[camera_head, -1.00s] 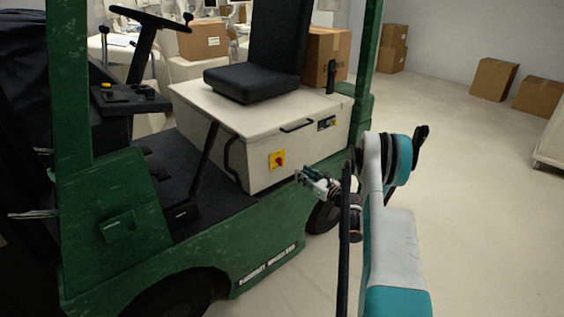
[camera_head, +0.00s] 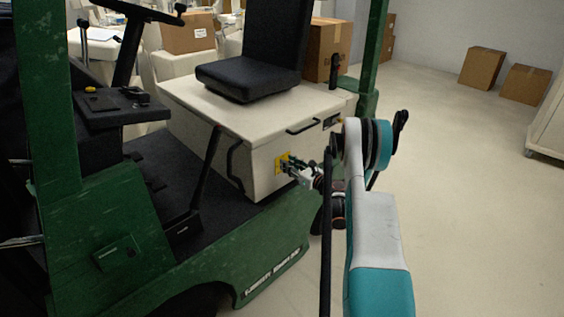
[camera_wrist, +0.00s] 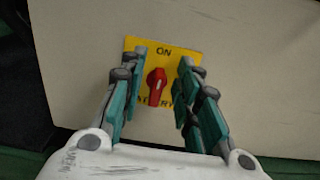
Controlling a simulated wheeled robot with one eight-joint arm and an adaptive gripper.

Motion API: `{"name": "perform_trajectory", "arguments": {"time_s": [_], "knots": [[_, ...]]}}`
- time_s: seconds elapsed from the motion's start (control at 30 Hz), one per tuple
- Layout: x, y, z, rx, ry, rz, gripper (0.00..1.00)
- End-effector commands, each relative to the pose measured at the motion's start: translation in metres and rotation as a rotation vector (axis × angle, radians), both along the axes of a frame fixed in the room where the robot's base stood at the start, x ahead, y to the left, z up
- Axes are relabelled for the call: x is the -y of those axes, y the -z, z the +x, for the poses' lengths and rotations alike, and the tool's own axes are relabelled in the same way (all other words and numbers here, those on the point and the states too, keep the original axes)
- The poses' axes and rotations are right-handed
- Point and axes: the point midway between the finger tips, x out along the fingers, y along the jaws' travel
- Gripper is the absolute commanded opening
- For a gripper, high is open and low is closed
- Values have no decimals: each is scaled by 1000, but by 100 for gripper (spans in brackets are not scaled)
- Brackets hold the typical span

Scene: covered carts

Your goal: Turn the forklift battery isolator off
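The battery isolator is a red rotary knob (camera_wrist: 155,86) on a yellow plate (camera_wrist: 188,48) fixed to the front of the forklift's cream battery box (camera_head: 262,163). In the wrist view the knob stands nearly upright, tilted slightly, with "ON" printed above it; the lettering below is partly hidden. My gripper (camera_wrist: 158,82) is open, with one teal finger on each side of the knob and a gap to it on both sides. In the head view my gripper (camera_head: 287,165) is at the yellow plate (camera_head: 279,161) and hides the knob.
The green forklift body (camera_head: 120,225) lies below and left of the box. A black seat (camera_head: 238,76) sits on top, and a black bar handle (camera_head: 302,126) is near the box's upper edge. Cardboard boxes (camera_head: 482,67) stand at the back right.

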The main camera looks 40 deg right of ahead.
Motion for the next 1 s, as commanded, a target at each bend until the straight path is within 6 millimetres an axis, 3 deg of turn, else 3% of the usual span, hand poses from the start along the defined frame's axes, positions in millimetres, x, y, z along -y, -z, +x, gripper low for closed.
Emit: {"name": "perform_trajectory", "arguments": {"time_s": [0.23, 0.37, 0.4, 0.77, 1.0], "knots": [[0, 0, 0, 0, 0, 0, 30], [0, 0, 0, 0, 0, 0, 3], [0, 0, 0, 0, 0, 0, 0], [0, 0, 0, 1, 0, -19, 0], [-2, 0, 0, 10, 0, -125, 0]]}}
